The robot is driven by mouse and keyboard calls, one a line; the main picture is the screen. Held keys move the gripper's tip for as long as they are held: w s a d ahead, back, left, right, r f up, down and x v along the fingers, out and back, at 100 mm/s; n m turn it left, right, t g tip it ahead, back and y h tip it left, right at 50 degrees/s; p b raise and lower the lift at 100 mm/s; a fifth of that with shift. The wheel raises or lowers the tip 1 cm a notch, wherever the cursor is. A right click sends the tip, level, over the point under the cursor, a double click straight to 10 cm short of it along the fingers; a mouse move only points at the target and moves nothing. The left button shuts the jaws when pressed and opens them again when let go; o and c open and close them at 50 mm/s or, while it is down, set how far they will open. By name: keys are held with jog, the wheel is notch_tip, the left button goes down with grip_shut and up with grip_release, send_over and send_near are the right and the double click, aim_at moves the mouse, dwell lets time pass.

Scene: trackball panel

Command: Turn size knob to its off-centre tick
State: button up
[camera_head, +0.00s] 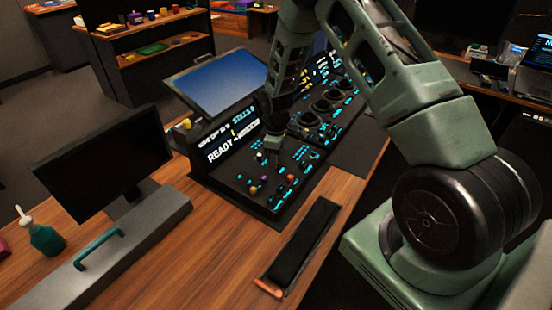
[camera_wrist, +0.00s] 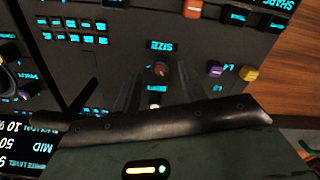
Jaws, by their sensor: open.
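The size knob (camera_wrist: 160,70) is a small dark round knob with a reddish top. It sits just under the cyan SIZE label (camera_wrist: 162,46) in the wrist view. My gripper (camera_wrist: 158,82) is open, with one dark finger to each side of the knob. I cannot tell whether the fingers touch it. The knob's pointer and the off-centre tick are too small and dark to make out. In the head view my gripper (camera_head: 277,153) is over the near part of the trackball panel (camera_head: 232,188), and the knob cannot be told apart there.
A red-orange cap (camera_wrist: 193,8) stands above the knob in the wrist view. A purple knob (camera_wrist: 215,69) and a yellow knob (camera_wrist: 249,73) are to its right. In the head view a blue screen (camera_head: 220,82) stands behind the panel, and a dark monitor (camera_head: 100,165) at left.

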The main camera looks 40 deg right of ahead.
jog(key=shift+f, duration=0.95)
grip_shut()
